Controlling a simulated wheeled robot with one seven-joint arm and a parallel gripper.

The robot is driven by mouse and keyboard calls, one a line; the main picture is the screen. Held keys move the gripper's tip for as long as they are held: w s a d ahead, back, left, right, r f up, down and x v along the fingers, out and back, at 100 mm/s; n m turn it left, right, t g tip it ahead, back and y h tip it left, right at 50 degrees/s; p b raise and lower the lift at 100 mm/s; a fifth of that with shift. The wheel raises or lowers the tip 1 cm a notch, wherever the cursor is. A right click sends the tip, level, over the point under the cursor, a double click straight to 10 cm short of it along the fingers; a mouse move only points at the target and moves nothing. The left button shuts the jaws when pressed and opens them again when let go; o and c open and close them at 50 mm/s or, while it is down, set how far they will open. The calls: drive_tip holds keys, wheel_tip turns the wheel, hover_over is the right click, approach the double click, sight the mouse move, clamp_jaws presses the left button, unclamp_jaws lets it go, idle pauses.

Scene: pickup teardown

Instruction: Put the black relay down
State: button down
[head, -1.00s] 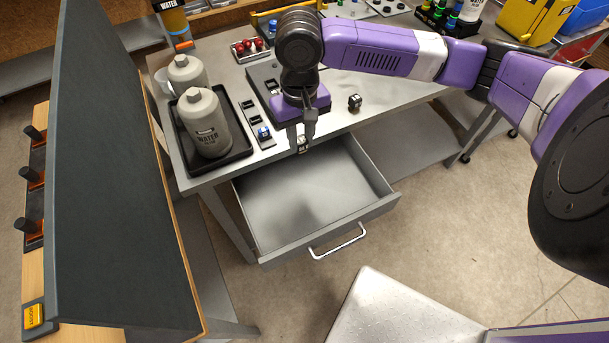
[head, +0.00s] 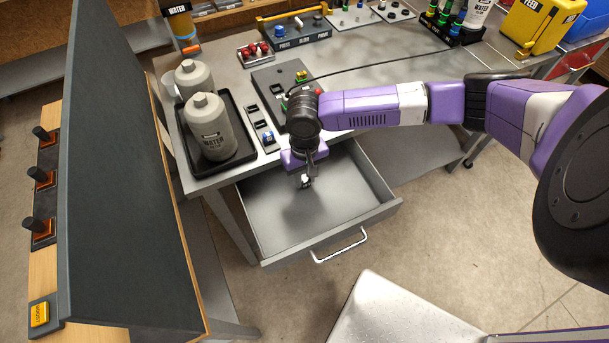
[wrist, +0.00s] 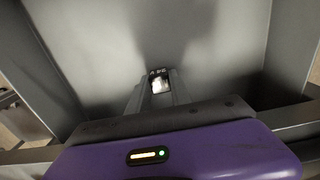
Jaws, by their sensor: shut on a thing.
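My gripper (head: 306,178) is shut on the black relay (head: 305,182), a small block with a pale face. It hangs inside the outline of the open grey drawer (head: 350,240), near its back part. In the wrist view the relay (wrist: 160,86) sits between the fingertips of my gripper (wrist: 157,90), with the drawer's grey floor (wrist: 210,40) beyond it. A shadow falls on that floor. I cannot tell whether the relay touches the floor.
The drawer is empty apart from what I hold. On the bench, grey water bottles (head: 212,130) stand in a black tray (head: 247,150) at left. A narrow block with a blue piece (head: 268,137) and a dark panel (head: 270,80) lie beside it. A dark upright board (head: 125,190) stands at left.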

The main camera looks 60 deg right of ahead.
sight(305, 178)
drive_tip(key=shift+f, duration=0.15)
drive_tip(key=c, duration=1.2)
unclamp_jaws()
drive_tip(key=shift+o, duration=0.2)
wheel_tip(305, 178, up, 12)
drive_tip(key=b, duration=0.1)
drive_tip(key=shift+r, duration=0.2)
